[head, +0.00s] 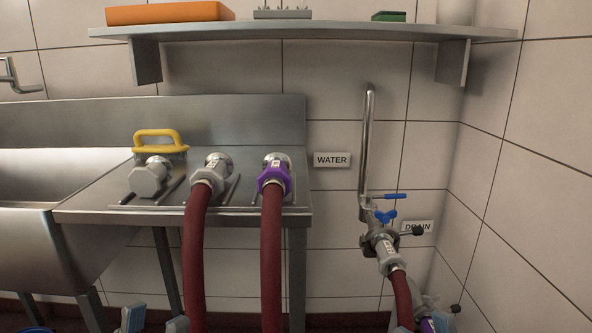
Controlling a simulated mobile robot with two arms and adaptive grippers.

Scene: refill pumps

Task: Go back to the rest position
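My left gripper (155,322) shows at the bottom edge, left of the red hoses. Its two blue-grey fingertips are apart with nothing seen between them. One red hose (195,255) hangs from a grey coupling on the steel counter. Another red hose (271,255) hangs from a purple-ringed coupling (274,178) beside it. Neither gripper is seen touching these two hoses.
A capped coupling (149,178) and yellow-handled brush (160,141) are on the counter (100,207). A sink lies left. A WATER label (331,160) is on the wall. A pipe with blue-handled valve (384,214) and a hose stands right, by the DRAIN label (418,227). A shelf (300,31) hangs above.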

